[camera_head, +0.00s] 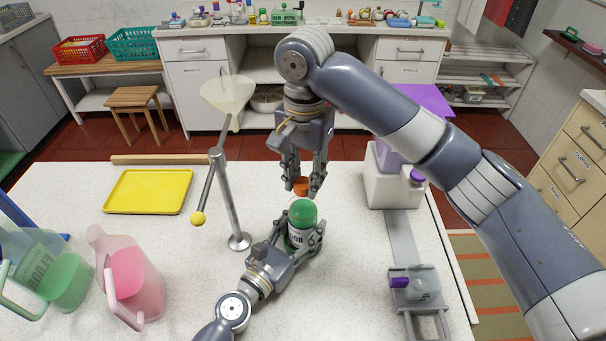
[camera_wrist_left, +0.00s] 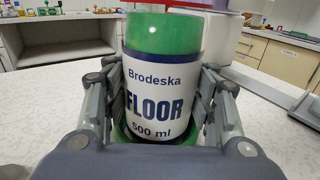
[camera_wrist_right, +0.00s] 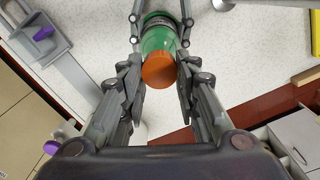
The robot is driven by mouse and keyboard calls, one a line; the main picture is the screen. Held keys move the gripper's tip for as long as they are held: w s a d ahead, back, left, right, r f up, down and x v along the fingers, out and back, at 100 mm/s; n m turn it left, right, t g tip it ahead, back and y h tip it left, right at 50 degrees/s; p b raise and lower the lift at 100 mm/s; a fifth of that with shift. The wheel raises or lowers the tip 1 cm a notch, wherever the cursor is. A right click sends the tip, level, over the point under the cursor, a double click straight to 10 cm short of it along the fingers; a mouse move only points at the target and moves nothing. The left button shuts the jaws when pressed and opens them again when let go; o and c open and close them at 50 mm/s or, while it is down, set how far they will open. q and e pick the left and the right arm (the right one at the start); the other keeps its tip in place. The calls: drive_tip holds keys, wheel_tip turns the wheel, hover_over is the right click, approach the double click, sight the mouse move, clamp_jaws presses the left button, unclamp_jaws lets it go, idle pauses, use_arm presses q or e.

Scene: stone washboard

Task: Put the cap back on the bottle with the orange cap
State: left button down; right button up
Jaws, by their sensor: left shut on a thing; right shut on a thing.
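The green bottle (camera_head: 303,212) stands upright on the white worktop. Its white label (camera_wrist_left: 156,100) reads "Brodeska FLOOR 500 ml" in the left wrist view. My left gripper (camera_head: 302,238) is shut around the bottle's body from the near side. My right gripper (camera_head: 302,190) points down above the bottle and is shut on the orange cap (camera_head: 301,186). In the right wrist view the orange cap (camera_wrist_right: 159,70) sits between the fingertips and overlaps the green bottle (camera_wrist_right: 160,38). I cannot tell whether the cap touches the bottle's neck, which is hidden.
A metal stand (camera_head: 228,200) with a funnel and yellow ball rises left of the bottle. A pink jug (camera_head: 130,275) and a green-filled jug (camera_head: 55,280) stand at the left. A yellow tray (camera_head: 148,191) lies behind them. A white dispenser (camera_head: 392,185) stands at the right.

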drive_tip(key=m, duration=0.8)
drive_tip(key=shift+s+d, duration=0.15)
drive_tip(key=m, duration=0.7)
drive_tip(key=shift+s, duration=0.15)
drive_tip(key=o, duration=0.7)
drive_tip(key=shift+r, duration=2.2)
